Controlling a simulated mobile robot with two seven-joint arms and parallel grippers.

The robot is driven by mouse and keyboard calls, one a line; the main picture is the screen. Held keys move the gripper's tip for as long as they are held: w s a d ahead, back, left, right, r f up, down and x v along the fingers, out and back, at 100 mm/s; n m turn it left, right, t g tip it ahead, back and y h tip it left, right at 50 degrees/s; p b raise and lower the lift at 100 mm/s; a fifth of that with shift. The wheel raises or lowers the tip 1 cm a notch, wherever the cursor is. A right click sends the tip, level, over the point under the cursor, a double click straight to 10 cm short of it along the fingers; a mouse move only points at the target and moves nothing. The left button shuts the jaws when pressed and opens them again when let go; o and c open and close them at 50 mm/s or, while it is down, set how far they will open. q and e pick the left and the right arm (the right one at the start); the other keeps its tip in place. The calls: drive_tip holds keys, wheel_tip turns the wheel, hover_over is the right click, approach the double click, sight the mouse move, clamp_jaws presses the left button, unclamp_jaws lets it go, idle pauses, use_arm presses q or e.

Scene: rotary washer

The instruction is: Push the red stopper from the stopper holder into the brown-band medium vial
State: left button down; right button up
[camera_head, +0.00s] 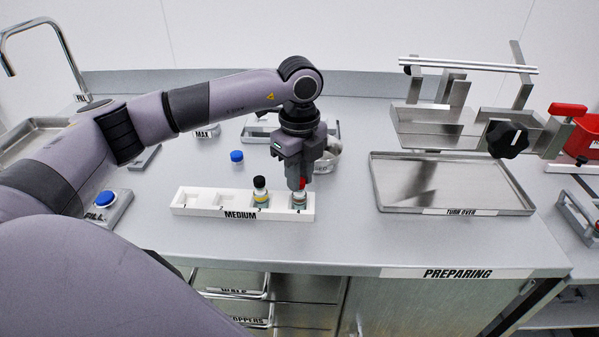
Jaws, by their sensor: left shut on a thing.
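The white MEDIUM rack (207,200) stands near the front of the bench. A small vial (299,201) stands upright in its slot 4; its band colour is too small to tell. My left gripper (301,182) points down directly above this vial, shut on the red stopper (302,184). Only a bit of red shows between the fingers. The stopper is at the vial's mouth; I cannot tell whether it is seated. A round grey holder (329,160) behind the gripper is partly hidden; it may be the stopper holder. My right gripper is not in view.
A black-capped vial with a yellow band (260,192) stands in slot 3, close left of the gripper. A TURN OVER tray (480,205) lies right. A blue button (106,198) is left.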

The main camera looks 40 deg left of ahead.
use_arm(q)
drive_tip(key=c, duration=0.9)
unclamp_jaws()
